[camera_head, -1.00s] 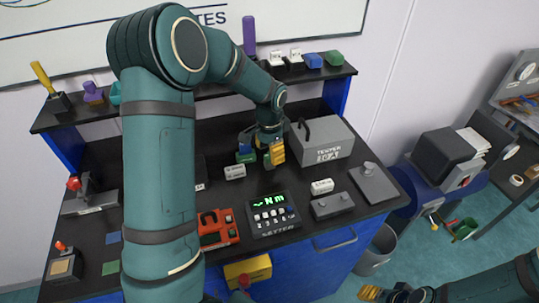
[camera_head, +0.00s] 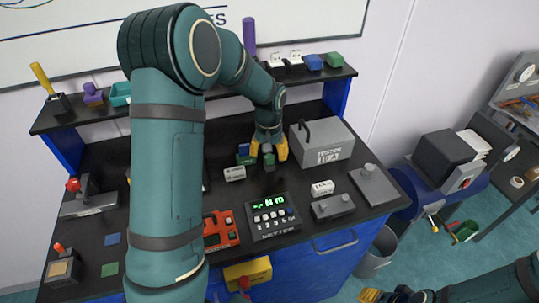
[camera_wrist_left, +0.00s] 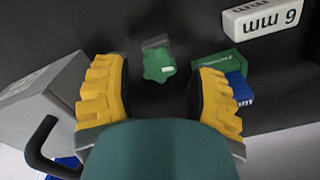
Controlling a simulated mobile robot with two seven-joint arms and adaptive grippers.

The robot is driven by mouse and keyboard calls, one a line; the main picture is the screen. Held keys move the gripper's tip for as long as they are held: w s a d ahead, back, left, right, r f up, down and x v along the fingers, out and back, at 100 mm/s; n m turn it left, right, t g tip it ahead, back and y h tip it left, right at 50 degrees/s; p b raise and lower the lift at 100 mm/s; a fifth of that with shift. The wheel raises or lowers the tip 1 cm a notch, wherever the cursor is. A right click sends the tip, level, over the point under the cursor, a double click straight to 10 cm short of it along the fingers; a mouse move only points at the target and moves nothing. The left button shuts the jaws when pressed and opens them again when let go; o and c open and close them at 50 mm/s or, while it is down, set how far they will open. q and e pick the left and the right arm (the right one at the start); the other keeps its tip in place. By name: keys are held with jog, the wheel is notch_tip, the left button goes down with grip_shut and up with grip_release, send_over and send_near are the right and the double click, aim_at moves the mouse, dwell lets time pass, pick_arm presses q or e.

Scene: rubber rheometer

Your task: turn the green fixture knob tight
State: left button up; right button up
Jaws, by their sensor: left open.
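The green knob (camera_head: 269,160) stands on the black bench top near the back, left of the grey tester box. In the left wrist view the knob (camera_wrist_left: 158,65) looks lobed, with a small pale mark and a grey part at its far side. My left gripper (camera_head: 268,150) points down over it, open. Its yellow fingers stand on either side in the left wrist view (camera_wrist_left: 160,95), with the knob between and slightly beyond the tips, apparently untouched. My right gripper (camera_head: 372,296) shows only partly at the bottom edge.
A green block (camera_wrist_left: 218,63) and a blue block (camera_wrist_left: 240,88) sit close beside one finger. The grey tester box (camera_head: 322,143) stands close to the other. A "6 mm" block (camera_wrist_left: 262,18), the setter (camera_head: 272,217) and a red device (camera_head: 220,232) lie nearer the front.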

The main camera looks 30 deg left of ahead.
pick_arm(q)
grip_shut()
jog(key=m, duration=0.4)
jog(key=shift+m, duration=0.3)
jog(key=m, duration=0.4)
jog(key=shift+m, duration=0.3)
jog(key=shift+d, duration=0.1)
